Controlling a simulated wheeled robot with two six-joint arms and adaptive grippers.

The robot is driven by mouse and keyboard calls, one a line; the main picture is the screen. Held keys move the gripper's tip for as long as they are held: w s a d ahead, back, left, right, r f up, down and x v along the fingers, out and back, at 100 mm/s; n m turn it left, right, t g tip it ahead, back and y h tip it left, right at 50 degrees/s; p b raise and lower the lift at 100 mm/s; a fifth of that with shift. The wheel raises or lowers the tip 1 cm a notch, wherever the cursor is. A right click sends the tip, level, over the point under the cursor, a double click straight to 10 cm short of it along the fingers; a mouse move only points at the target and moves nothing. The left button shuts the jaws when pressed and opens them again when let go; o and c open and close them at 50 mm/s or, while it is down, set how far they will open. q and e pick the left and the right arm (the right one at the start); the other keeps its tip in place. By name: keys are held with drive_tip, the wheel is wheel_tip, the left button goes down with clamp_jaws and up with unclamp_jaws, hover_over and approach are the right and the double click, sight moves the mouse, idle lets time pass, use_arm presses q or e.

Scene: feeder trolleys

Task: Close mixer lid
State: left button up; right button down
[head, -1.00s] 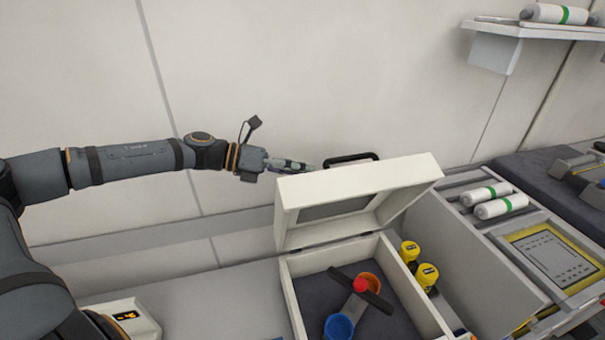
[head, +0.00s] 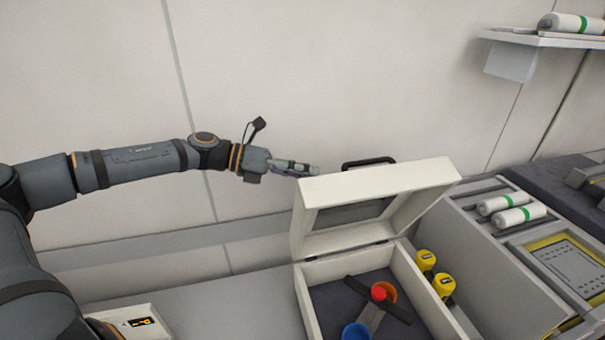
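The mixer is a white box (head: 306,303) with its lid (head: 372,194) tilted up on hinges at the back. The lid has a window and a black handle (head: 368,162) on its far top edge. Inside the box are a rotor arm with a red knob (head: 378,293), an orange cup (head: 389,290) and a blue cup (head: 356,331). My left gripper (head: 316,170) is just behind and left of the raised lid, near the handle. Its fingers look close together, but the view does not show if they are shut. My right gripper is not in view.
White cylinders with green bands (head: 511,208) lie on a rack further right. A wall shelf (head: 545,40) is at the upper right. A white device with a display (head: 135,325) sits at lower left.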

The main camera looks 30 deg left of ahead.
use_arm(q)
drive_tip(key=shift+r, duration=0.25)
wheel_tip(320, 180, up, 10)
drive_tip(key=shift+f, duration=0.25)
